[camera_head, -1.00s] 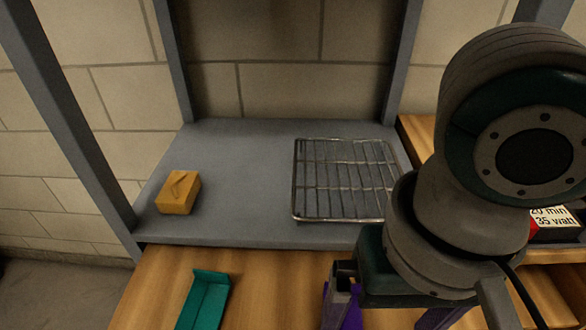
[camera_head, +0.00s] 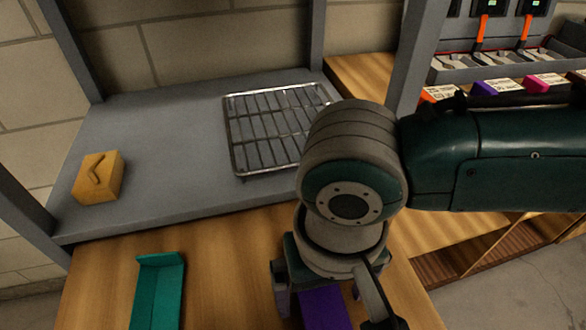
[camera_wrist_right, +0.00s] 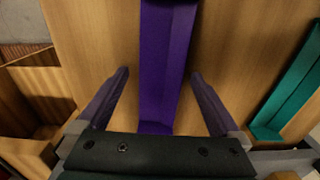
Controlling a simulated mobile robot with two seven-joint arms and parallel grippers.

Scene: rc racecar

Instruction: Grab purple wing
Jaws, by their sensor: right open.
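The purple wing (camera_head: 322,308) lies on the wooden table, partly hidden below my right gripper and cut off by the bottom edge of the head view. My left gripper is not in view.
A teal wing (camera_head: 158,290) lies to the left on the table (camera_head: 225,260). A wire rack (camera_head: 232,140) and a yellow block (camera_head: 98,178) are on the grey shelf (camera_head: 165,150). Coloured boxes (camera_head: 492,87) and a grey holder (camera_head: 500,66) stand at the back right.

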